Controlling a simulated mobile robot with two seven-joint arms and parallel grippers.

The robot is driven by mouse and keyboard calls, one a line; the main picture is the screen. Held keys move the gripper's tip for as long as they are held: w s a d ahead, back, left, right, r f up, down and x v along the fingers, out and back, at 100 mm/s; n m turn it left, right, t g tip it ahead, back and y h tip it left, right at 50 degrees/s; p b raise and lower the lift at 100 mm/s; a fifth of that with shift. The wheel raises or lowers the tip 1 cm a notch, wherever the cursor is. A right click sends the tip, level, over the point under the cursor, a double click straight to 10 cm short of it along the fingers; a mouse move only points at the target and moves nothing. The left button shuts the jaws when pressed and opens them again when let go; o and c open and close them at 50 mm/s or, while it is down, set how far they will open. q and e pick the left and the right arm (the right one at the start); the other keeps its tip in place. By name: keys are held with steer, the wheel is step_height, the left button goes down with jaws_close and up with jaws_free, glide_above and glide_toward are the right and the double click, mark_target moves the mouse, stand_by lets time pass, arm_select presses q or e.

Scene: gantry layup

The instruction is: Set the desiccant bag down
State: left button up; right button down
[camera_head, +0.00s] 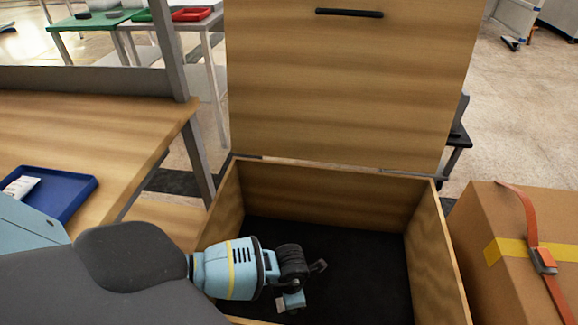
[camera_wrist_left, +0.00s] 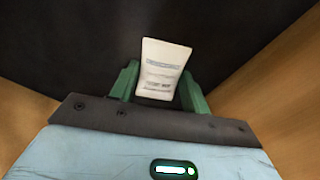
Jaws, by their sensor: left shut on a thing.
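A white desiccant bag (camera_wrist_left: 162,68) with printed lines is between the green fingers of my left gripper (camera_wrist_left: 158,92) in the left wrist view. The gripper is shut on it. In the head view my left gripper (camera_head: 292,300) is inside the open wooden crate (camera_head: 320,180), low toward its front left. My right gripper is not in view.
The crate's lid (camera_head: 350,85) stands open at the back. A cardboard box (camera_head: 490,225) with an orange strap is close on the right. A wooden bench (camera_head: 85,125) on the left bears a blue tray (camera_head: 70,205) with a white packet (camera_head: 20,188). The crate's visible floor is clear.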

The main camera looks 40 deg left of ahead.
arm_select(q)
steer(key=shift+f, duration=0.8)
steer(key=shift+w+a, duration=0.1)
steer(key=shift+f+b, duration=0.35)
steer(key=shift+b, duration=0.15)
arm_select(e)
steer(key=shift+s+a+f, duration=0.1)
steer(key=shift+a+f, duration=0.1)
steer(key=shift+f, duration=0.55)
arm_select(q)
steer(key=shift+f, duration=0.1)
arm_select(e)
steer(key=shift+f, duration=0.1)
arm_select(q)
steer(key=o, duration=1)
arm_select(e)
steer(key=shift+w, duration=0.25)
